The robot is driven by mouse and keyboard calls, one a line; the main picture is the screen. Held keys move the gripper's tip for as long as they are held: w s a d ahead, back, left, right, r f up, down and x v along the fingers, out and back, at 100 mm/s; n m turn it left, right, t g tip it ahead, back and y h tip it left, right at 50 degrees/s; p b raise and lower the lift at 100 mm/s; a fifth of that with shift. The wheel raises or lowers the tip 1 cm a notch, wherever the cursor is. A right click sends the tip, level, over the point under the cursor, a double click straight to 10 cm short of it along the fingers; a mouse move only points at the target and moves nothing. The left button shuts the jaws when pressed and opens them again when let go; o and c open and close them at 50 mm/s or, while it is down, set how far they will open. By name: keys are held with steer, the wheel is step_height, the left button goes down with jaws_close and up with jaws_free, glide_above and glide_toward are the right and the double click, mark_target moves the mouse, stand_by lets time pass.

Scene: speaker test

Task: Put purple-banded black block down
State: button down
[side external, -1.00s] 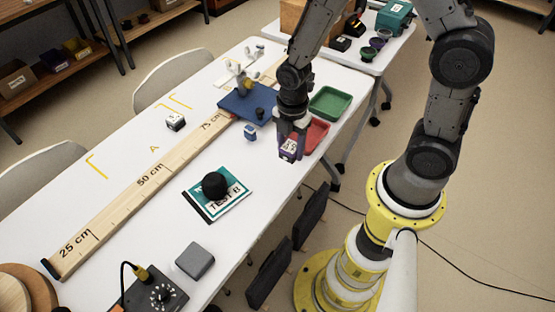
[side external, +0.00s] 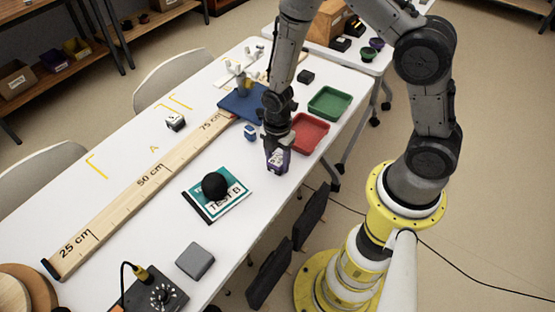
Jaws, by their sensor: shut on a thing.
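My gripper (side external: 278,150) points down, shut on the purple-banded black block (side external: 278,164). The block shows a purple edge and a pale marked face below my fingers, which hide part of it. It is over the white table (side external: 232,155), near the front edge, just left of the red tray (side external: 312,133). I cannot tell whether its underside touches the table or is slightly above it.
The teal TEST B card (side external: 234,200) with a black ball (side external: 214,185) lies to the left. A small blue block (side external: 250,132), a blue mat (side external: 233,99), a green tray (side external: 331,103) and a long wooden ruler (side external: 150,184) are around. Bare table lies between card and gripper.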

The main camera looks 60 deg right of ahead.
steer(key=shift+f, duration=0.1)
steer(key=shift+c, duration=1.3)
jaws_free()
step_height(320, 180, up, 12)
step_height(320, 180, up, 12)
steer(key=m+t, duration=0.2)
steer(key=m, duration=0.5)
glide_above(278, 160)
steer(key=s, duration=0.4)
steer(key=s+d+r+m+t, duration=0.1)
steer(key=s+r+m, duration=0.3)
steer(key=s+m, duration=0.1)
steer(key=s+d+r+m+t, duration=0.1)
steer(key=s+r+m+t, duration=0.1)
steer(key=s+m, duration=0.4)
steer(key=shift+s+r+t, duration=0.3)
steer(key=shift+s+r, duration=0.2)
steer(key=shift+r, duration=0.35)
